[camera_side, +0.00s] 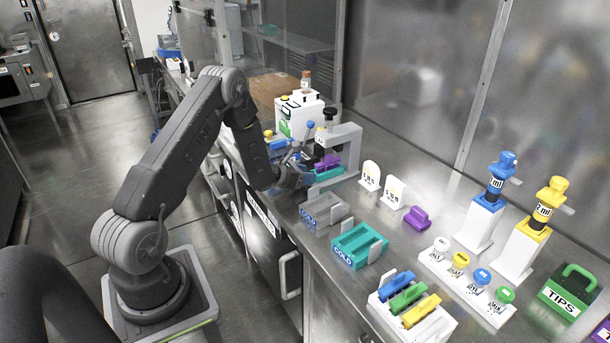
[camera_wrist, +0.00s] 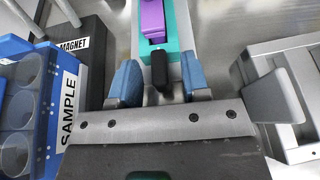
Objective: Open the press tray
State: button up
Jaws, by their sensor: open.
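The press (camera_side: 347,145) is a pale frame with a black knob on top, standing on the bench. Its teal tray (camera_side: 330,174) shows at the frame's foot, with a purple piece (camera_side: 328,161) on it. In the wrist view the teal tray (camera_wrist: 180,42) holds the purple piece (camera_wrist: 152,18) and has a black handle (camera_wrist: 160,70) at its near end. My gripper (camera_wrist: 160,82) is open, its blue fingertips on either side of the handle, with gaps showing. In the side view my gripper (camera_side: 297,165) is partly hidden by my arm, beside the tray.
A blue rack labelled SAMPLE (camera_wrist: 50,100) and a dark MAGNET block (camera_wrist: 85,48) stand close at left in the wrist view. A grey rack (camera_wrist: 285,90) is at right. A teal COLD block (camera_side: 362,243) and a loose purple piece (camera_side: 417,218) stand nearer on the bench.

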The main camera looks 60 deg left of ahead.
grip_shut()
dwell(0.4)
